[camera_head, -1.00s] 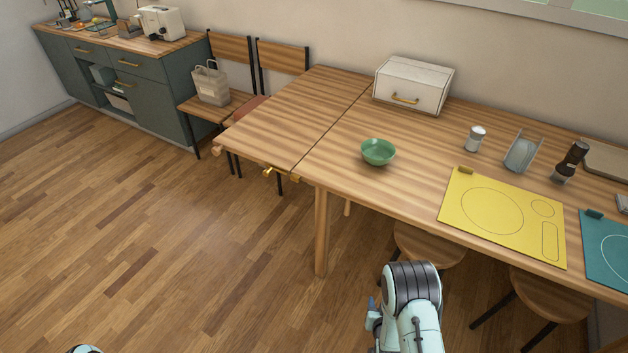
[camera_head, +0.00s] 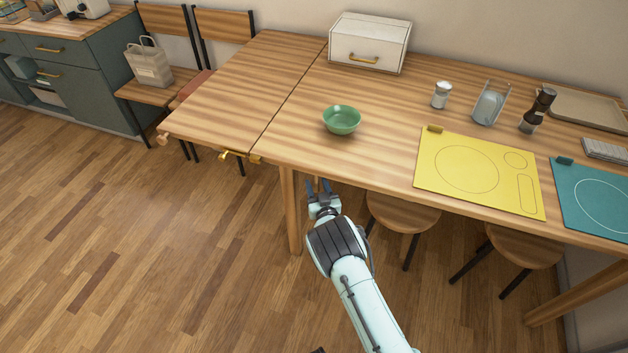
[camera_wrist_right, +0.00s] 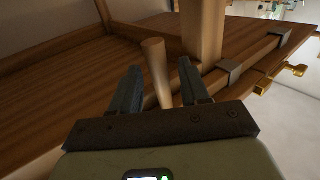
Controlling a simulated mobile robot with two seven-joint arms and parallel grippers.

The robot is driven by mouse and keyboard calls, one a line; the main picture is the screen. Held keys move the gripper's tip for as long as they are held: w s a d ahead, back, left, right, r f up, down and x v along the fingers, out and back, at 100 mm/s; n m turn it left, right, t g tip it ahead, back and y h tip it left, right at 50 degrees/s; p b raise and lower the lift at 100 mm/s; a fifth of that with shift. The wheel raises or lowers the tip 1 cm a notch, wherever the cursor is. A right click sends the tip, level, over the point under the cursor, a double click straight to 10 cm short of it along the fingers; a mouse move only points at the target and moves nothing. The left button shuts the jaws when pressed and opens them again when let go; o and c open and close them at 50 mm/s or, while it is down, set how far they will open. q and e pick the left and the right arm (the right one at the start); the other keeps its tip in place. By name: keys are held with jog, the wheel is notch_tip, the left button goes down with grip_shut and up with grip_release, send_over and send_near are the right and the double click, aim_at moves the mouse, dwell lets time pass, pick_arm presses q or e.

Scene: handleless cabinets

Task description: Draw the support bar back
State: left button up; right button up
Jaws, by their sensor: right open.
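The wooden table has a raised leaf (camera_head: 225,95) on its left side. Two gold fittings (camera_head: 236,154) sit at its front edge near the seam. A rail that looks like the support bar (camera_wrist_right: 255,52) runs through grey metal brackets (camera_wrist_right: 229,67) under the tabletop in the right wrist view. A round wooden knob (camera_head: 163,138) shows at the leaf's front left corner; I cannot tell whether it belongs to the bar. My right gripper (camera_head: 318,186) is open and empty, low by the table's front edge, right of the near leg (camera_head: 290,205). My left gripper is out of view.
A green bowl (camera_head: 342,120), a white box (camera_head: 369,43), a yellow mat (camera_head: 475,170) and a teal mat (camera_head: 592,198) are on the table. Stools (camera_head: 403,212) stand under it. Chairs (camera_head: 160,85) stand behind the leaf. The floor at left is clear.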

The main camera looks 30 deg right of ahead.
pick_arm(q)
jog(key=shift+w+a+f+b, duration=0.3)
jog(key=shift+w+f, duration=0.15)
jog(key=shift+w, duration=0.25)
pick_arm(e)
jog(key=shift+x, duration=1.65)
